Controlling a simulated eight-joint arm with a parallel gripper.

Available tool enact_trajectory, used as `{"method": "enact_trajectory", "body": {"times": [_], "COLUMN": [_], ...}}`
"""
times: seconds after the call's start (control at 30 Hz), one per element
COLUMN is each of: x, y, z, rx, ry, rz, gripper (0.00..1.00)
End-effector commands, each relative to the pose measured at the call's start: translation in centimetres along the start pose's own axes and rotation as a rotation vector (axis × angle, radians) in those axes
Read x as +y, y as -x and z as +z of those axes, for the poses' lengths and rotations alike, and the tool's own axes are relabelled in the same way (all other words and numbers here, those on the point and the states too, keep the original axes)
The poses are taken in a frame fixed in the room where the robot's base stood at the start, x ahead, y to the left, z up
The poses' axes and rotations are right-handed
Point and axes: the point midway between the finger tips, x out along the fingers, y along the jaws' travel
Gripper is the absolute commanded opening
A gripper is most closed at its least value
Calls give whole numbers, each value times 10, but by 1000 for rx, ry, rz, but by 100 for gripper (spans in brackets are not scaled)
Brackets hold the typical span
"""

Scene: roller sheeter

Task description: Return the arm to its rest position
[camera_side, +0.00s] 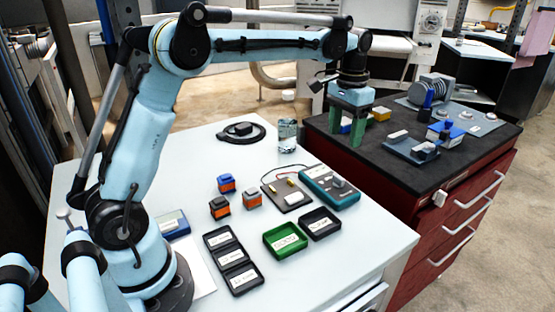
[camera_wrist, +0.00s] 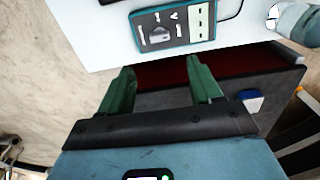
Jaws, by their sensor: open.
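My gripper (camera_side: 347,130) has green fingers and hangs pointing down over the near left part of the black-topped red cabinet (camera_side: 400,180). My arm reaches across above the white table to get there. In the wrist view my gripper (camera_wrist: 160,75) is open, with its two green fingers apart and nothing between them. Below the fingers the wrist view shows the dark cabinet top (camera_wrist: 165,105), the red cabinet side and the white table edge. Whether the fingertips touch the cabinet top cannot be told.
A yellow block (camera_side: 380,114) stands close behind my gripper. A blue-grey tray (camera_side: 410,149) and a motor-like machine (camera_side: 432,90) are to its right.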

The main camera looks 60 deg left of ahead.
Motion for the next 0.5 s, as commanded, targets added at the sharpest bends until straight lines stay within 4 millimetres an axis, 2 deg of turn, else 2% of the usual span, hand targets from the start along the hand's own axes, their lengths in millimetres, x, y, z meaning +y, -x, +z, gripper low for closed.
{"method": "enact_trajectory", "body": {"times": [0.27,0.37,0.5], "x": [2,6,13], "y": [3,11,22], "z": [5,15,39], "rx": [15,50,129], "ry": [0,0,3], "rz": [-2,-5,-11], "gripper": [64,64,64]}}
